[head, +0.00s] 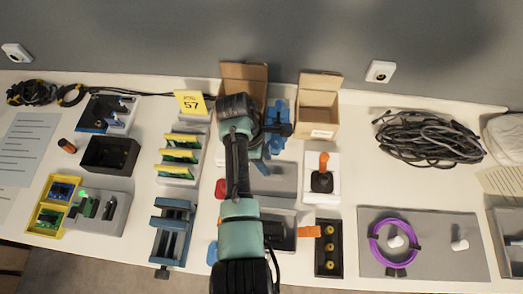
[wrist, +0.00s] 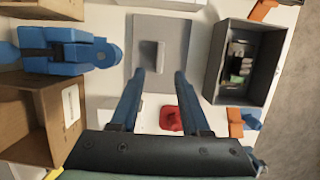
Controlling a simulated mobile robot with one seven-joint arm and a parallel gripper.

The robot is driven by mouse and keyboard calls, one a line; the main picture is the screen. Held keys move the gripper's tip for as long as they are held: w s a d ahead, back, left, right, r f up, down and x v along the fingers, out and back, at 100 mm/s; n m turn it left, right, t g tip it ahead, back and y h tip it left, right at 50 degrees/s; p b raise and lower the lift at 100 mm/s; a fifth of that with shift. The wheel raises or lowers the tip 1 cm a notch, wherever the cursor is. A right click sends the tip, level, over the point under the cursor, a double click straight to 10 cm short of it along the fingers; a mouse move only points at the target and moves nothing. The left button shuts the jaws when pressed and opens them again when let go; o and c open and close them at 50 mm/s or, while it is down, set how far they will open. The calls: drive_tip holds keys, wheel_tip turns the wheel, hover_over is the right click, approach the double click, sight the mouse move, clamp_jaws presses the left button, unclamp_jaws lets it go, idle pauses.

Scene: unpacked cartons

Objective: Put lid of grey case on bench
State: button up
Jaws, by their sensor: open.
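The grey lid (wrist: 174,35), a flat plate with a raised block handle (wrist: 152,58), lies on the white bench beside the case. In the head view the lid (head: 284,178) is partly hidden by my arm. The grey case (wrist: 214,72) stands uncovered to its right in the wrist view, with small dark and green items inside. The case also shows in the head view (head: 289,215), partly behind my arm. My gripper (wrist: 159,74) is open and empty, its two blue fingers pointing at the lid's handle. I cannot tell how far above the handle the tips are.
A blue device (wrist: 75,50) and cardboard boxes (wrist: 32,115) stand left of the lid in the wrist view. A red object (wrist: 171,118) lies near the fingers. An orange-handled joystick (head: 322,180) and a dark tray (head: 328,262) stand right of the lid and case in the head view.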

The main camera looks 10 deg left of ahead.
drive_tip(key=w+a+r+m+t+y, duration=0.1)
drive_tip(key=w+r+m+t, duration=0.15)
drive_tip(key=w+r, duration=0.4)
drive_tip(key=w+a+r+m+t+y, duration=0.15)
drive_tip(key=w+r+t, duration=0.25)
drive_tip(key=r, duration=0.6)
wheel_tip(320, 180, up, 25)
drive_tip(key=w+d+m+t, duration=0.25)
drive_tip(key=m+t, duration=0.35)
drive_tip(key=t, duration=0.3)
drive_tip(key=s+d+r+m+t, duration=0.1)
drive_tip(key=s+r+m+t, duration=0.3)
drive_tip(key=s+r, duration=0.6)
drive_tip(key=s+d+r+m+t, duration=0.1)
drive_tip(key=s+r+m+t, duration=0.3)
drive_tip(key=r, duration=1.4)
drive_tip(key=s+t, duration=0.4)
drive_tip(key=s, duration=0.2)
drive_tip(key=shift+s+d+r+y, duration=0.15)
drive_tip(key=shift+d+y, duration=0.05)
drive_tip(key=shift+y, duration=0.15)
